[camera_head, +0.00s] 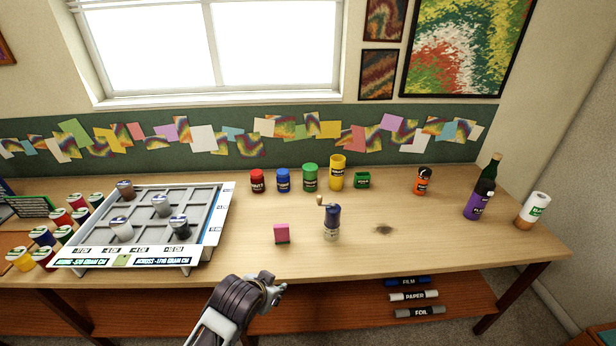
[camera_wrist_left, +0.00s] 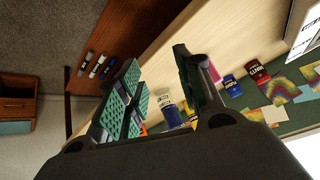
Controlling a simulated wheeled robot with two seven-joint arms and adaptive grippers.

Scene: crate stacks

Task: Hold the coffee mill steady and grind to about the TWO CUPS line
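The coffee mill (camera_head: 332,222) stands upright on the table, right of centre in the head view. It has a dark blue upper body, a paler lower part and a crank with a wooden knob at its top left. Its measuring line is too small to read. My left gripper (camera_head: 272,291) is in front of the table's front edge, to the lower left of the mill and apart from it. In the left wrist view my left gripper (camera_wrist_left: 157,82) has its fingers spread with nothing held between them. My right gripper is in neither view.
A pink block (camera_head: 282,234) stands left of the mill. Several coloured jars (camera_head: 310,178) line the back. A grey compartment tray (camera_head: 207,220) fills the left. A purple bottle (camera_head: 481,190) and white roll (camera_head: 532,211) stand right.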

